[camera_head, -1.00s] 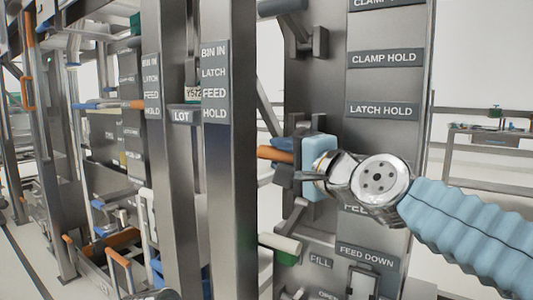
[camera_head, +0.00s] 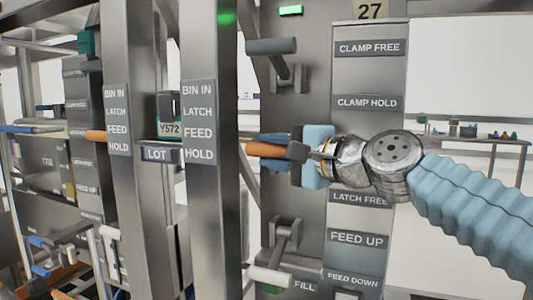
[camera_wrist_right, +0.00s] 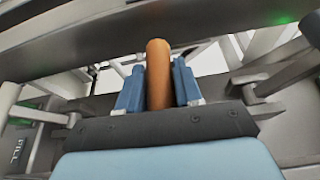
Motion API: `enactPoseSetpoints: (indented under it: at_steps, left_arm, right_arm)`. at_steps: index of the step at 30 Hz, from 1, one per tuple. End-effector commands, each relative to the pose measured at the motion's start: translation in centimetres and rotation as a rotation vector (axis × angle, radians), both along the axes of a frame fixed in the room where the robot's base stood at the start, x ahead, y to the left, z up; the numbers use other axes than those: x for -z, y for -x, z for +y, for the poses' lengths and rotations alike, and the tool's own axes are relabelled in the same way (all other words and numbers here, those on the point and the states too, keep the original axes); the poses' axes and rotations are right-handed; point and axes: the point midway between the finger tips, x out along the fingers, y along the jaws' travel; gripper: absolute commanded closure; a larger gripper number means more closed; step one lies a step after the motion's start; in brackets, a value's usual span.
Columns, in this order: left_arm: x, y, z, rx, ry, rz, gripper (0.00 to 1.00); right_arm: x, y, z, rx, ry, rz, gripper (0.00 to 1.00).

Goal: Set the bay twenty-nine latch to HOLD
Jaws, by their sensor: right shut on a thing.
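My right gripper (camera_head: 298,152) is shut on an orange lever handle (camera_head: 265,149) on the grey bay panel (camera_head: 300,110). The handle sticks out to the left, about level, at the height between the CLAMP HOLD label (camera_head: 367,103) and the LATCH FREE label (camera_head: 361,199). The gripper hides the label strip there. The plate (camera_head: 370,10) on top of this panel reads 27. In the right wrist view the orange handle (camera_wrist_right: 158,75) stands between the two blue fingers (camera_wrist_right: 158,90). My left gripper is out of view.
A grey-handled lever (camera_head: 272,46) is above my gripper and a white-handled lever (camera_head: 268,277) below it. A steel post (camera_head: 212,220) with a BIN IN/LATCH/FEED/HOLD sign stands just left of the handle. A green light (camera_head: 290,11) shows at the top.

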Motion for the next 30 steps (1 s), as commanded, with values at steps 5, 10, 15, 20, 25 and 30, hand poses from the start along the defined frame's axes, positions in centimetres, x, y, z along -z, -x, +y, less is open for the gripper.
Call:
enactPoseSetpoints:
  at_steps: [5, 10, 15, 20, 25, 30]
  left_arm:
    - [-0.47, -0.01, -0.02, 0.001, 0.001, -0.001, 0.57]
    - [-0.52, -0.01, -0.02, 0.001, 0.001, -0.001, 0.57]
    - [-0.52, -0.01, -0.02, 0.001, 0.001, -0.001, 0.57]
    - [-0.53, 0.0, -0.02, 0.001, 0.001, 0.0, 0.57]
    - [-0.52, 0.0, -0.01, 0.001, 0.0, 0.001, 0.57]
    - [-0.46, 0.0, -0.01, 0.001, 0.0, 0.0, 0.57]
  right_arm:
    - [-0.97, -0.23, -0.35, 0.009, -0.008, -0.012, 1.0]
    - [-1.13, -0.3, -0.43, 0.011, -0.009, -0.013, 1.0]
    - [-1.22, -0.31, -0.49, 0.012, -0.011, -0.015, 1.0]
    - [-1.25, -0.3, -0.5, 0.012, -0.011, -0.015, 0.6]
    - [-1.08, -0.31, -0.44, 0.01, -0.009, -0.011, 0.45]
    - [-0.91, -0.23, -0.42, 0.008, -0.006, -0.009, 0.45]
